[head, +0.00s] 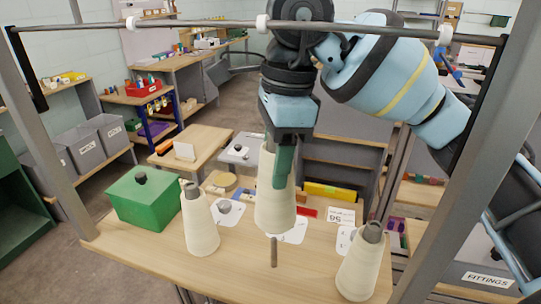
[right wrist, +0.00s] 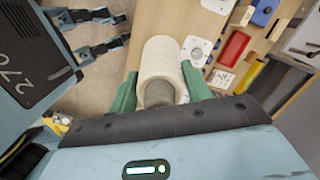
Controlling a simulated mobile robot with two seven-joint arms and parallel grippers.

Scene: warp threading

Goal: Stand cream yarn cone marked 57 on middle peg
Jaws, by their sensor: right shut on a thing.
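My right gripper (head: 283,165) is shut on a cream yarn cone (head: 275,207), held upright above the table. In the right wrist view the same cone (right wrist: 160,62) sits between the green fingers (right wrist: 158,97). No number shows on it. A bare peg (head: 274,252) stands directly below the held cone in the head view; whether its tip is inside the cone cannot be told. Another cream cone (head: 200,225) stands to the left, and one (head: 358,265) to the right, each with a grey top. My left gripper is in neither view.
The wooden table (head: 235,270) is bare at the front. A green box (head: 142,200) stands at its left. A numbered card (head: 342,216) lies behind the right cone. A metal bar (head: 180,23) with white rings crosses above, between two grey posts.

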